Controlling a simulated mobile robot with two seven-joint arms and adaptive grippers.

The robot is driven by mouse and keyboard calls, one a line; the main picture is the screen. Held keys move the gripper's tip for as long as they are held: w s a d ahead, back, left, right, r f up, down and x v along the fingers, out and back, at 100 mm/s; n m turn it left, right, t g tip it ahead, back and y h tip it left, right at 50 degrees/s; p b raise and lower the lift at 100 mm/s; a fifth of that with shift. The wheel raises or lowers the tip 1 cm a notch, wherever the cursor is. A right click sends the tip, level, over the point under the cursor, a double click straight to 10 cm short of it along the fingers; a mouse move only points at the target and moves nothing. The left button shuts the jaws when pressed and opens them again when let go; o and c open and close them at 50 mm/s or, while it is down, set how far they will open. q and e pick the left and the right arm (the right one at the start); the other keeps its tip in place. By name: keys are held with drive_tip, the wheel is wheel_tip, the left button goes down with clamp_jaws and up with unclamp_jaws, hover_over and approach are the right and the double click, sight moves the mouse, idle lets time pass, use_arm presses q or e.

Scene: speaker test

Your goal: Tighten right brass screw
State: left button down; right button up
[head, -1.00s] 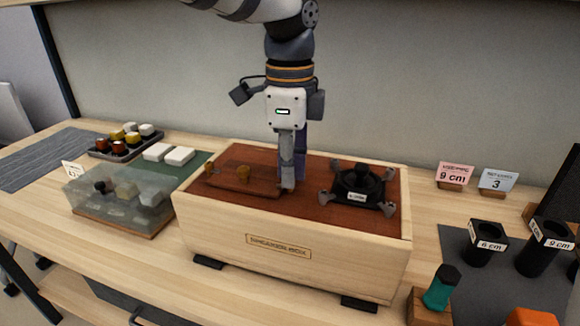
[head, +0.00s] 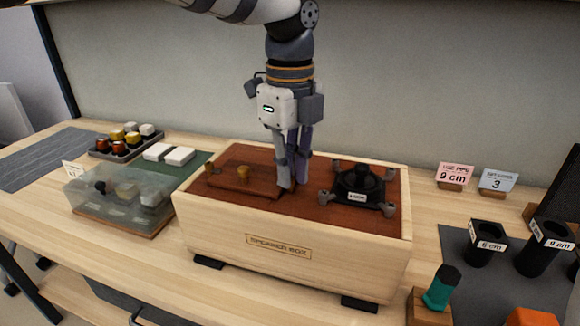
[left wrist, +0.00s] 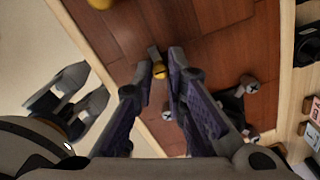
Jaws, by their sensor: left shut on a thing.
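My left gripper (head: 287,189) points down into the speaker box (head: 290,247), at the right end of a reddish-brown wooden plate (head: 228,183). The fingers hide this screw in the head view. The left brass screw (head: 210,168) stands at the plate's left end, and a brass knob (head: 243,172) is on the plate's middle. I cannot tell how deep the right screw sits.
A black speaker part (head: 360,182) with several grey corner fittings lies close to the right of my gripper. A clear cover (head: 118,197) and a tray of blocks (head: 122,143) are at left. Black tubes (head: 484,243) and a green-handled tool (head: 441,287) are at front right.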

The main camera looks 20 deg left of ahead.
use_arm(q)
drive_tip(key=shift+r, duration=0.1)
drive_tip(key=c, duration=1.6)
unclamp_jaws()
wheel_tip(320, 180, up, 12)
